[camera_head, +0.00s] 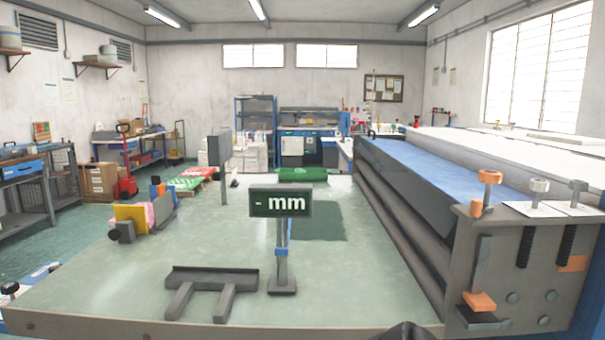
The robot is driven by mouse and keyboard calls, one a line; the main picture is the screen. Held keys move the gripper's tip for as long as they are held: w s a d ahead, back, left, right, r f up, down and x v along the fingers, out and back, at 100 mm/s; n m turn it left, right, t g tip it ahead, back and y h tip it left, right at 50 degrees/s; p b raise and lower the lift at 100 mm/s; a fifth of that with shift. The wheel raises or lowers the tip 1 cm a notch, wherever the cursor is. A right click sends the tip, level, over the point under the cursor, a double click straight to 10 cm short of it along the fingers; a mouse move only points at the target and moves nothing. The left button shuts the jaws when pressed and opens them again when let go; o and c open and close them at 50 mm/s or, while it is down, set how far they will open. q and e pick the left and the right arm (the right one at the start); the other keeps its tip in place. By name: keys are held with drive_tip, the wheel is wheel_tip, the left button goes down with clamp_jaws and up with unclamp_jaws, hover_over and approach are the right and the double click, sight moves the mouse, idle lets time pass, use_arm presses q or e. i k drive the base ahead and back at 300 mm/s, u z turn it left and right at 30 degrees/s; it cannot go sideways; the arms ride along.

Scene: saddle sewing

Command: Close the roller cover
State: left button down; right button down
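The roller machine (490,262) fills the right side of the head view. A long blue-topped cover (432,178) with a dark side face lies along its top, running away from me. Long grey rollers (392,222) show below the cover's left side, so that side of the machine is exposed. I cannot tell the cover's exact angle or how its far edge is joined. Neither gripper is recognisable in view. A dark rounded shape (406,332) shows at the bottom edge, and I cannot tell what it is.
Orange and grey knobs (489,177) stand on the machine's near end. A "- mm" display (280,203) stands on the green table (110,292), with a grey bracket (212,279) beside it. A green roll (302,174) lies at the back.

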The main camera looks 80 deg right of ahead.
sight(463, 184)
drive_tip(key=z, duration=1.8)
